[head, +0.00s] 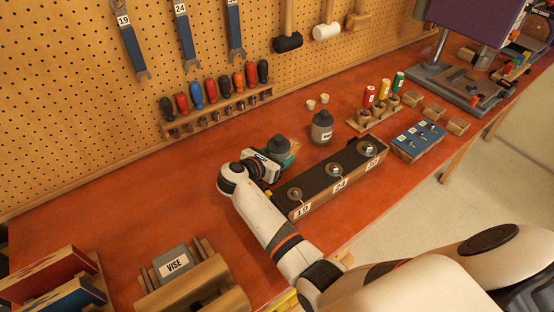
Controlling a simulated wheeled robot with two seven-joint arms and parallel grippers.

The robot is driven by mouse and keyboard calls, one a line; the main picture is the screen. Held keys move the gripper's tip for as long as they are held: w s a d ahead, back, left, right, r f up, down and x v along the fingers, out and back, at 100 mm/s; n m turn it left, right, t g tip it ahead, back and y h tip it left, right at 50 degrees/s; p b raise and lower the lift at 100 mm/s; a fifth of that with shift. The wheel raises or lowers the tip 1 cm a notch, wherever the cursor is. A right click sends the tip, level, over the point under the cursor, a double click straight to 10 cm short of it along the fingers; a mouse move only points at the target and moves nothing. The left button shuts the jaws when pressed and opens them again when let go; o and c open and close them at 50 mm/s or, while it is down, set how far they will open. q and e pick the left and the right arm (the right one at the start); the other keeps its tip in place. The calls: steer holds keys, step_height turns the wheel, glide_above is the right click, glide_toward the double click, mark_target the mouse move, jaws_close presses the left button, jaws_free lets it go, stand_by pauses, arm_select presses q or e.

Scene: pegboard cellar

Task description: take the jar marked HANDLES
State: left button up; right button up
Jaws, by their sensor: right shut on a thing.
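My right gripper (280,160) is shut on a dark-lidded grey jar (279,145) at the back of the bench, just behind the long dark-topped block. The gripper covers most of this jar and its label is hidden, so I cannot read whether it says HANDLES. It looks upright; I cannot tell whether it touches the bench. A second grey jar (321,131) with a dark lid stands upright to its right, apart from the gripper. Its small pale label is too small to read. My left gripper is not in view.
A screwdriver rack (219,114) stands at the pegboard. A blue-topped box (418,140) is to the right, a VISE block (175,265) front left. The bench's left middle (130,215) is clear.

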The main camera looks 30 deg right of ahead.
mark_target(278, 137)
step_height(278, 137, up, 10)
steer(key=shift+r+b, duration=0.1)
steer(key=shift+b, duration=0.25)
steer(key=o, duration=0.8)
steer(key=c, duration=0.9)
